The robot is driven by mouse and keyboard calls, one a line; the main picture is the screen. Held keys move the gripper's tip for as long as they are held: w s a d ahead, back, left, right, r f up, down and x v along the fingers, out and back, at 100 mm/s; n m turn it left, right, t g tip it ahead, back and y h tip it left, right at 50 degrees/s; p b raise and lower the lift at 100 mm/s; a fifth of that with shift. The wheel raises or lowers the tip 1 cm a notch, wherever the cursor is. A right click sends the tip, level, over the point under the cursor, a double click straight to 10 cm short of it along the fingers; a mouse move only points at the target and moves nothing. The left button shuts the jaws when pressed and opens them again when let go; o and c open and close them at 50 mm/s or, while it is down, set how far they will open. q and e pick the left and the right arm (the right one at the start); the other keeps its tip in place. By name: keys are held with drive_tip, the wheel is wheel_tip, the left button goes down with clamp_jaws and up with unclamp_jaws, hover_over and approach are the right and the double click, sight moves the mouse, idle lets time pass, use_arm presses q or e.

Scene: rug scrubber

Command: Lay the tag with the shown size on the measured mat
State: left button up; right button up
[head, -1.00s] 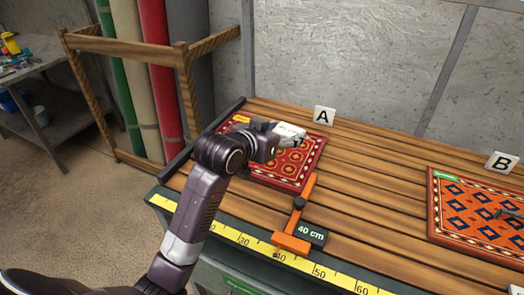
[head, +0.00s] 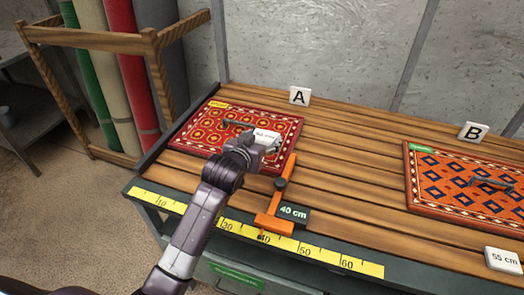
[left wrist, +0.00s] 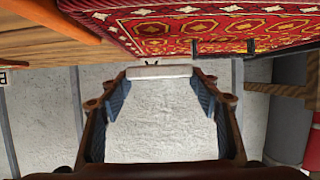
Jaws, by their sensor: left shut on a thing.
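My left gripper (head: 257,146) is shut on a white tag (head: 267,138) and holds it over the right part of the red mat (head: 205,139) beside sign A. The tag's print is too small to read surely. In the left wrist view the tag (left wrist: 160,71) sits edge-on between the fingertips, with the red mat behind it. An orange measuring slide (head: 276,205) stands at the mat's right edge; its dark display (head: 293,213) reads 40 cm. Another white tag (head: 502,261), reading 55 cm, lies at the front right. My right gripper is out of view.
A yellow ruler (head: 205,218) runs along the bench's front edge. An orange and blue mat (head: 422,193) lies by sign B (head: 473,131). Sign A (head: 300,96) stands behind the red mat. Bare slats (head: 350,165) lie between the mats. A dark handle (head: 238,124) is on the red mat.

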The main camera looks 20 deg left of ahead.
use_arm(q)
drive_tip(key=shift+f, duration=2.5)
drive_tip(key=o, duration=0.9)
drive_tip(key=shift+o, duration=0.2)
drive_tip(key=shift+s+r, duration=0.15)
drive_tip(key=shift+s, duration=0.35)
drive_tip(key=v, duration=1.1)
drive_tip(key=shift+r, duration=0.15)
